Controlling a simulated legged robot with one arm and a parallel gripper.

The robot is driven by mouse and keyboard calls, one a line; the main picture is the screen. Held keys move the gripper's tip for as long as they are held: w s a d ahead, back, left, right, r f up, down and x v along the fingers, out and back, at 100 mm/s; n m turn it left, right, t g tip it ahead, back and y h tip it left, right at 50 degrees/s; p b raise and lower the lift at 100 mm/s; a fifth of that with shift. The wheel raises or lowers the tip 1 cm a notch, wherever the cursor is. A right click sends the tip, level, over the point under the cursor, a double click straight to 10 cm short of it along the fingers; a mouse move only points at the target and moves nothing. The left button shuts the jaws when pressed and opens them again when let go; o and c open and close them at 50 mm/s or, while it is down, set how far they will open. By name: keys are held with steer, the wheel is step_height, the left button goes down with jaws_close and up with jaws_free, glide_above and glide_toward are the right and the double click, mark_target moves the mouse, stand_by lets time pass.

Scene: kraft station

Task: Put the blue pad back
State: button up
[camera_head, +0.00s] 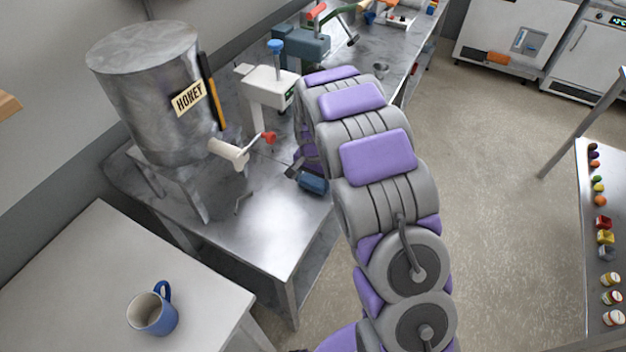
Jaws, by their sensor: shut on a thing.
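My arm reaches out over the right side of the metal table, and my gripper (300,178) is at its far end, partly hidden by the arm. It is shut on the blue pad (314,185), a small dark blue block with rounded edges. The pad shows at the table's right edge, and it looks held above the tabletop. The exact grip of the fingers on it is hidden.
A steel honey drum (150,95) with a tap stands on the metal table (255,225). A white device with a blue knob (265,85) is behind. A blue mug (153,312) sits on the white table (70,290). Jars (610,298) line a right-hand table; floor between is clear.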

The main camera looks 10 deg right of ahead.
mark_target(312, 181)
steer(key=o, duration=0.7)
steer(key=shift+f, duration=0.1)
step_height(312, 181, up, 12)
steer(key=p, duration=0.3)
steer(key=s+d+r+n, duration=0.1)
steer(key=s+d+r, duration=0.1)
steer(key=s+r, duration=0.5)
steer(key=s+d+r+n, duration=0.1)
steer(key=s+r+n, duration=0.15)
steer(key=s, duration=0.75)
steer(key=s+n, duration=0.1)
steer(key=s, duration=0.6)
steer(key=s+r+n+g, duration=0.1)
steer(key=s, duration=0.7)
steer(key=s+d+n, duration=0.1)
steer(key=s+n, duration=0.1)
steer(key=s, duration=0.6)
steer(key=shift+s+r+g, duration=0.2)
steer(key=shift+s+g, duration=0.05)
steer(key=shift+g, duration=0.15)
